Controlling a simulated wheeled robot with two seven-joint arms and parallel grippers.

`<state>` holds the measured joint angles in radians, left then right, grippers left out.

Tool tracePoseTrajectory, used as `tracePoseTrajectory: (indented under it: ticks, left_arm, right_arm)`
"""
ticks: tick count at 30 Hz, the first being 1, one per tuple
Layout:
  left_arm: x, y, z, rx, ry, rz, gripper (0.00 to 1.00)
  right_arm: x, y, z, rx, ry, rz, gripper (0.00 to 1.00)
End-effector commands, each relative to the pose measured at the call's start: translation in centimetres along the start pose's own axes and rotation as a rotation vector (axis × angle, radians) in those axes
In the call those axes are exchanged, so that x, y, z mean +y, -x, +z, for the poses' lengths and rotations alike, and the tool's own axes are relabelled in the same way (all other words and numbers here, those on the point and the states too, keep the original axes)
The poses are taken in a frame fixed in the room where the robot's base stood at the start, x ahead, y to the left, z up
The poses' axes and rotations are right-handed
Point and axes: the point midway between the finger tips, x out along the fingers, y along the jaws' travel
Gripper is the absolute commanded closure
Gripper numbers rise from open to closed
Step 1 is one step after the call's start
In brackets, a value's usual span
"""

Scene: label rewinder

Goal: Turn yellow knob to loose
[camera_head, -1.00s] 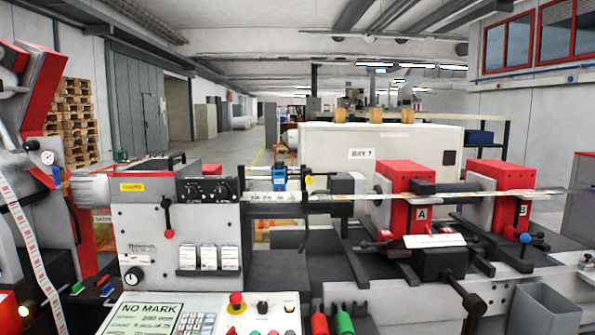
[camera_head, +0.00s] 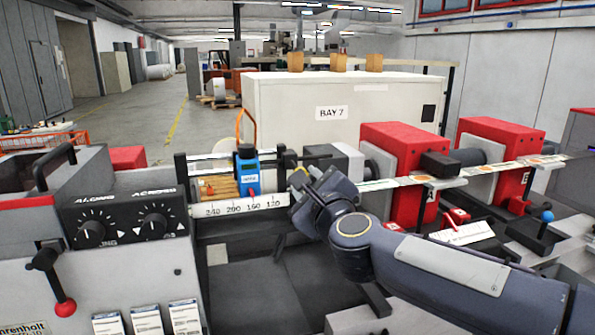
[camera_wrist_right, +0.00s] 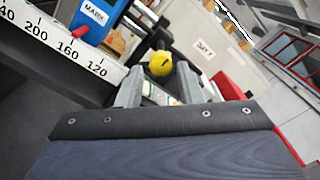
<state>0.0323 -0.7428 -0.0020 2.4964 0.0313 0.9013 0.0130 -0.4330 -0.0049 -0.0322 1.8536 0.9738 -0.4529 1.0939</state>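The yellow knob (camera_wrist_right: 160,63) shows in the right wrist view, round with a dark mark on its face. My right gripper (camera_wrist_right: 160,78) is open, its two grey fingers on either side of the line to the knob. The knob appears at or just beyond the fingertips; I cannot tell whether they touch it. In the head view my right gripper (camera_head: 298,182) is beside the scale bar's right end, and the knob is mostly hidden there. My left gripper is not in view.
The blue sensor box (camera_head: 247,170) sits on the rail left of my gripper, above the numbered scale bar (camera_head: 240,205). The red blocks (camera_head: 395,165) and printed label web (camera_head: 400,181) are to the right. A white cabinet (camera_head: 290,100) stands behind.

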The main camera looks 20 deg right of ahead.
Motion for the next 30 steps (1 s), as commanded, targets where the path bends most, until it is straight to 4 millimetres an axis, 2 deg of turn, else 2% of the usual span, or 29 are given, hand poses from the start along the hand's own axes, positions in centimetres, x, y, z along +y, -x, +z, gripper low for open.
tracePoseTrajectory:
  ticks: [6,12,22,23,30]
  left_arm:
    - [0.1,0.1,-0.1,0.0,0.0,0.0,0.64]
    - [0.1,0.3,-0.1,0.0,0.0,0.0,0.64]
    - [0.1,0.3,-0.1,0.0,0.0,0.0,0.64]
    - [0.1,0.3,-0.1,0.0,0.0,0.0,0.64]
    - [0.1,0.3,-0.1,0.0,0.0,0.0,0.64]
  right_arm:
    - [0.1,-3.7,-0.1,0.001,0.006,0.001,0.67]
    - [0.0,-5.9,-0.1,0.001,0.006,0.002,0.67]
    - [0.0,-6.4,-0.1,-0.001,0.007,0.001,0.67]
    - [0.0,-6.4,-0.1,-0.001,0.007,0.002,0.68]
    - [0.0,-6.4,-0.1,-0.001,0.007,0.002,0.99]
